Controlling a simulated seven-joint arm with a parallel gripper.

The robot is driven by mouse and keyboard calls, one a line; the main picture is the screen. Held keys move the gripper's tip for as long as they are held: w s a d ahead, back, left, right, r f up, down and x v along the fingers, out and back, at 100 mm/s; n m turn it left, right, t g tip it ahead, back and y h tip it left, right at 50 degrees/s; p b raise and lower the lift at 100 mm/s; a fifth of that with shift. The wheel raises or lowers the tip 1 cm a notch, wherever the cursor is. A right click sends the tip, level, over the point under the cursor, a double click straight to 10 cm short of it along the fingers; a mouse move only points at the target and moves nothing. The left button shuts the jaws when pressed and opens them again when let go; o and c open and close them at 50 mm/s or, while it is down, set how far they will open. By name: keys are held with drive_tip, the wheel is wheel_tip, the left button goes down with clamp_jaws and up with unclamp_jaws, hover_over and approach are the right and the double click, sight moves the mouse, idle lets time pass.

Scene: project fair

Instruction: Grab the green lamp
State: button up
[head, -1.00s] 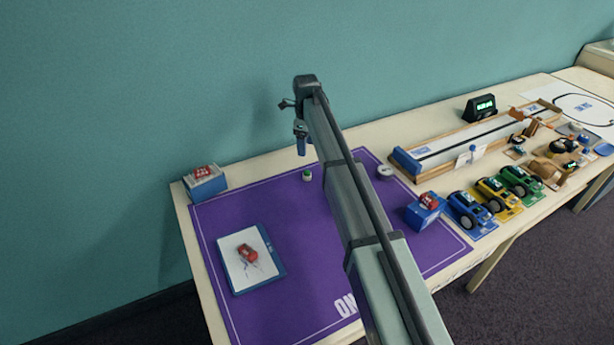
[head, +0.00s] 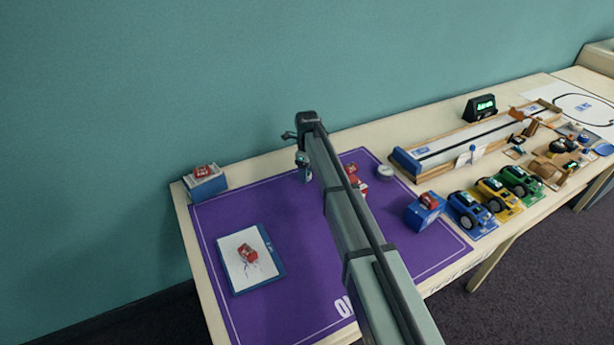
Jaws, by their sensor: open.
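The small green lamp, which stood on the purple mat (head: 215,215) in the earlier frame, is not clearly visible now. My gripper (head: 306,174) is low over that spot and covers it. The jaws are open. I cannot tell whether they are around the lamp, above it or touching it.
A red item (head: 357,185) shows beside my arm on the mat. A clipboard (head: 274,284) with a red item (head: 248,254) lies front left. Blue boxes (head: 206,187) (head: 421,214) carry red items. A round white object (head: 385,171), toy cars (head: 467,209) and a long track (head: 470,145) are to the right.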

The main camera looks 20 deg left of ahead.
drive_tip(key=shift+f, duration=0.35)
drive_tip(key=shift+c, duration=0.3)
drive_tip(key=c, duration=1.1)
